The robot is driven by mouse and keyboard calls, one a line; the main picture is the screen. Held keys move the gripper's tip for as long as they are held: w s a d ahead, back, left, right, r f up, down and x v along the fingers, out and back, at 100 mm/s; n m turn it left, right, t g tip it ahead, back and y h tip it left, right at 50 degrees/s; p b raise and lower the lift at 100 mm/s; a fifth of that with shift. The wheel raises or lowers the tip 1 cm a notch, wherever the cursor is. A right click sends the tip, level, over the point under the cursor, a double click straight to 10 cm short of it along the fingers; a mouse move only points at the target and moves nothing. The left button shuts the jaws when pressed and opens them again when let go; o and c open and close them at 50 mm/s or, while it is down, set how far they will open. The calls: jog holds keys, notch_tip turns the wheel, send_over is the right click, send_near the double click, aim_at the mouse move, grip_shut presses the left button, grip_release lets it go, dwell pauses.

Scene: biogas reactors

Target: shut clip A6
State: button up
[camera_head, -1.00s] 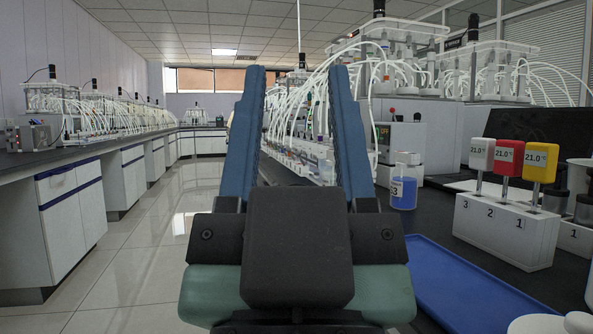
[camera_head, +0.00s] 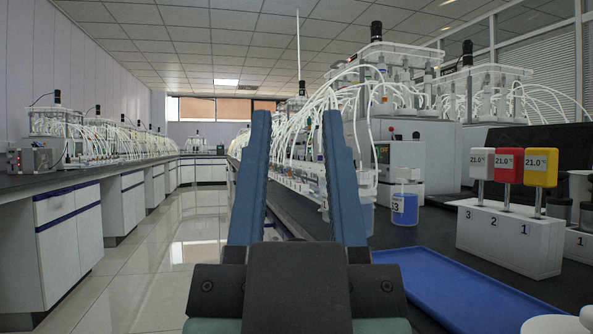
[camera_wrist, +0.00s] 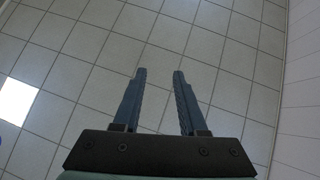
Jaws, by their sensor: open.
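Reactor units with many white tubes (camera_head: 345,95) stand on the right bench ahead, partly hidden behind the right finger. Single clips on the tubes are too small to tell, and I cannot make out an A6 label.
On the right bench (camera_head: 440,238) are a blue tray (camera_head: 455,285), a bottle of blue liquid (camera_head: 404,208) and a white stand (camera_head: 510,236) with white, red and yellow thermometers. Another bench with reactors (camera_head: 70,213) runs along the left. The tiled aisle (camera_head: 165,245) between is clear.

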jog(key=shift+r, duration=0.3)
jog(key=shift+c, duration=1.2)
notch_tip(320, 180, up, 13)
jog(key=p, duration=1.3)
jog(key=shift+p, duration=0.3)
grip_shut()
jog(key=shift+f, duration=0.15)
